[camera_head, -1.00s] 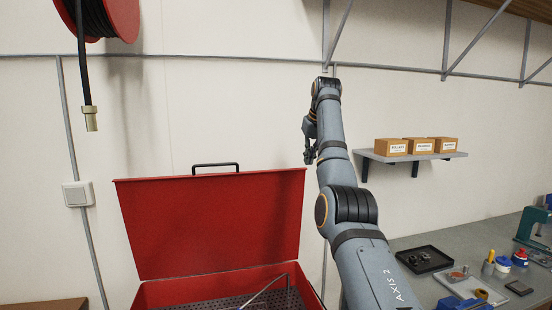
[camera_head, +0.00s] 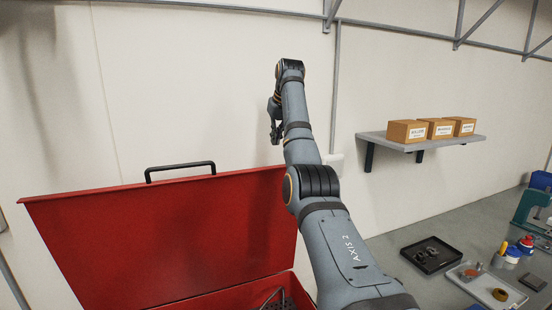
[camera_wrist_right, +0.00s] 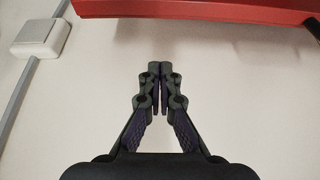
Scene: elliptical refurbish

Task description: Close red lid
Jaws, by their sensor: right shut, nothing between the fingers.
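The red lid (camera_head: 180,240) stands open and upright at the back of its red box (camera_head: 225,297), with a black handle (camera_head: 180,168) on its top edge. My right gripper (camera_head: 275,138) is raised above and to the right of the handle, in front of the wall and apart from the lid. In the right wrist view my right gripper (camera_wrist_right: 160,68) is shut and empty, fingertips together. A red edge, likely the lid (camera_wrist_right: 200,10), crosses the top of that view, beyond the fingertips. My left gripper is not in view.
A wall shelf (camera_head: 420,142) with cardboard boxes (camera_head: 407,132) is on the right. Below it a grey workbench (camera_head: 400,238) holds a black tray (camera_head: 432,254) and several small items. A white wall switch (camera_wrist_right: 40,36) shows in the wrist view. The wall above the lid is clear.

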